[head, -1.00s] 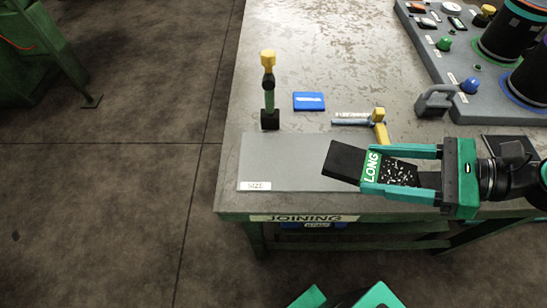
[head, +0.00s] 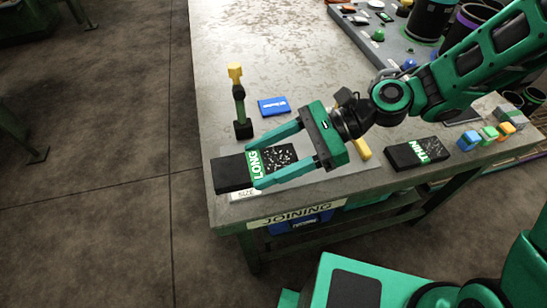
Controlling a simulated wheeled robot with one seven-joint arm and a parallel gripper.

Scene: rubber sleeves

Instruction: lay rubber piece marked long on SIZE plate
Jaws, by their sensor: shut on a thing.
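The black rubber piece marked LONG (head: 232,174) has a green label and white speckles on its right part. My gripper (head: 254,165) is shut on it, with one teal finger along each long side. The piece is over the left part of the grey SIZE plate (head: 345,181), slightly tilted in the picture. Its left end reaches about the plate's left edge. The plate's white SIZE label (head: 243,195) shows partly, just below the piece. I cannot tell whether the piece touches the plate or hangs just above it.
A yellow-topped tool (head: 239,108) stands behind the plate, beside a blue card (head: 273,107). A yellow-ended tool (head: 362,149) is partly hidden behind my gripper. A black piece marked THIN (head: 418,153) and small coloured blocks (head: 489,134) lie to the right. The table's (head: 240,45) back left is clear.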

